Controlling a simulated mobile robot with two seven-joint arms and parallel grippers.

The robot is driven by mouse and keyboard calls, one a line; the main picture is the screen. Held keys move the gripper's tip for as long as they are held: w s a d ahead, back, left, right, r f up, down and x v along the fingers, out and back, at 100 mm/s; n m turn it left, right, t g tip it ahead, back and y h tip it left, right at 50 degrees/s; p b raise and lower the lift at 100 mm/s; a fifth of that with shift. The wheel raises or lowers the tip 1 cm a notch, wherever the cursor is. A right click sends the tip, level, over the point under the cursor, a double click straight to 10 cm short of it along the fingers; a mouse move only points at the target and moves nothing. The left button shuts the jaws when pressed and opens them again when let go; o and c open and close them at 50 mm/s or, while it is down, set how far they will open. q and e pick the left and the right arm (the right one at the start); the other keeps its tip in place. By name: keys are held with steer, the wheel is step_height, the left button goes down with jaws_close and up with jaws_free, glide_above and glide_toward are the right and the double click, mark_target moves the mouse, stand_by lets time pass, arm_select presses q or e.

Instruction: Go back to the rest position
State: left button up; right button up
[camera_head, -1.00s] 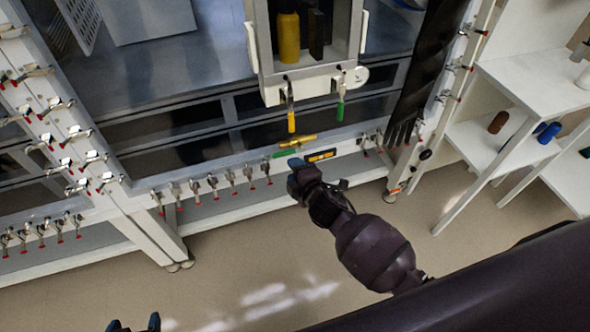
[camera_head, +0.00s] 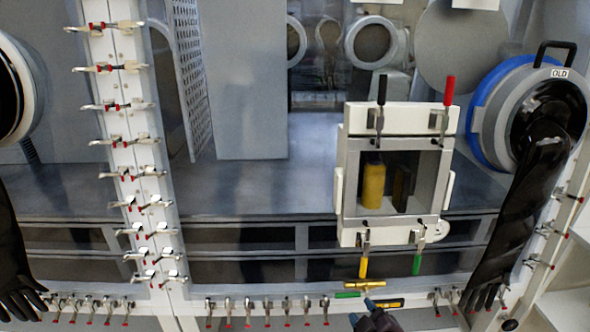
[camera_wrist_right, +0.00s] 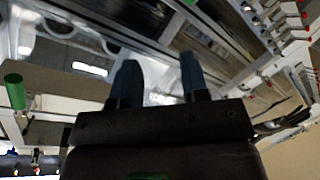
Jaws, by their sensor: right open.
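My right gripper (camera_head: 362,310) shows at the bottom edge of the head view, just below the front ledge of the glovebox. Its two blue fingertips are apart and nothing shows between them. In the right wrist view the same gripper (camera_wrist_right: 159,80) has its fingers spread with only background between them. A brass-coloured piece (camera_head: 364,284) and a green piece (camera_head: 348,295) lie just above it in the head view. A black and yellow bar (camera_head: 386,303) lies right beside the fingers; I cannot tell whether they touch. My left gripper is out of view.
A framed transfer box (camera_head: 346,190) with a yellow object (camera_head: 374,186) and a dark one inside is above my right gripper. Its clamps have black, red, yellow and green handles. A black glove (camera_head: 520,215) hangs at the right. Several small clamps line the ledge.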

steer(key=s+d+f+m+g+h, duration=0.1)
steer(key=s+d+f+m, duration=0.1)
steer(key=s, duration=0.6)
steer(key=s+d+f+m+g+h, duration=0.1)
steer(key=s+d+m, duration=0.3)
steer(key=s, duration=0.4)
steer(key=s+d+f+m+g, duration=0.1)
steer(key=s+d+f+m, duration=0.2)
steer(key=s, duration=0.6)
steer(key=shift+d+f+m+g+h, duration=0.35)
steer(key=shift+d+f, duration=0.25)
steer(key=shift+d, duration=0.6)
